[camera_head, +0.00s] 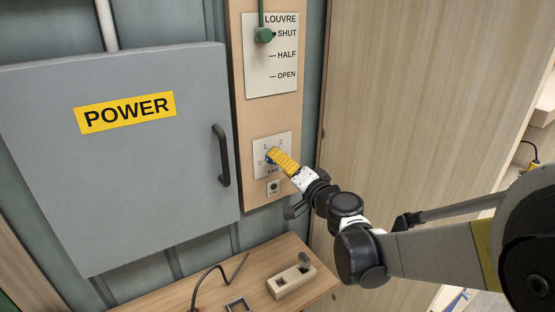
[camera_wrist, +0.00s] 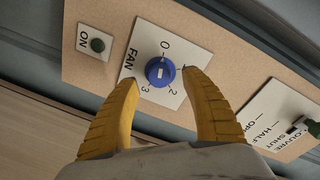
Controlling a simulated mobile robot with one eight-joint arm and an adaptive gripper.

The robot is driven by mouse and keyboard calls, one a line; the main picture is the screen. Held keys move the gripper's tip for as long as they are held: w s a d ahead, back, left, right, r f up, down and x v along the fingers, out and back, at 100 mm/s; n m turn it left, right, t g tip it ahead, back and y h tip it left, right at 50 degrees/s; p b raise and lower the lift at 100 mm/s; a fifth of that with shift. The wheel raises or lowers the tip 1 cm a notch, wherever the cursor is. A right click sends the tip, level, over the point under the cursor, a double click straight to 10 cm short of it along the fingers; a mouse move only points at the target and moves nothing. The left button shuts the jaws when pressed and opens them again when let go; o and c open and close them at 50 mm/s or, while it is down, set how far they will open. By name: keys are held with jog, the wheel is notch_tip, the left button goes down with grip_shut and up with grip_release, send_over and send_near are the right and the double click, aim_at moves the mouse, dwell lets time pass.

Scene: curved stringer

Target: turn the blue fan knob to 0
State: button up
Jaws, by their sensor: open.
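The blue fan knob (camera_wrist: 160,71) sits on a pale plate (camera_wrist: 138,64) marked FAN, with 0, 2 and 3 readable around it. A small white mark shows on the knob; I cannot tell which number it points to. My gripper (camera_wrist: 160,79) has yellow ribbed fingers, open, with one tip on each side of the knob and visible gaps between. In the head view my gripper (camera_head: 275,156) covers most of the knob, leaving only a bit of blue (camera_head: 268,157) at its left.
A dark ON button (camera_wrist: 97,45) is beside the fan plate. The louvre plate (camera_head: 271,80) with its green lever (camera_head: 264,35) is above on the same board. A grey POWER door (camera_head: 120,190) with a black handle (camera_head: 221,156) stands left. A wooden bench (camera_head: 205,287) is below.

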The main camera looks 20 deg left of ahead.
jog(key=v, duration=0.9)
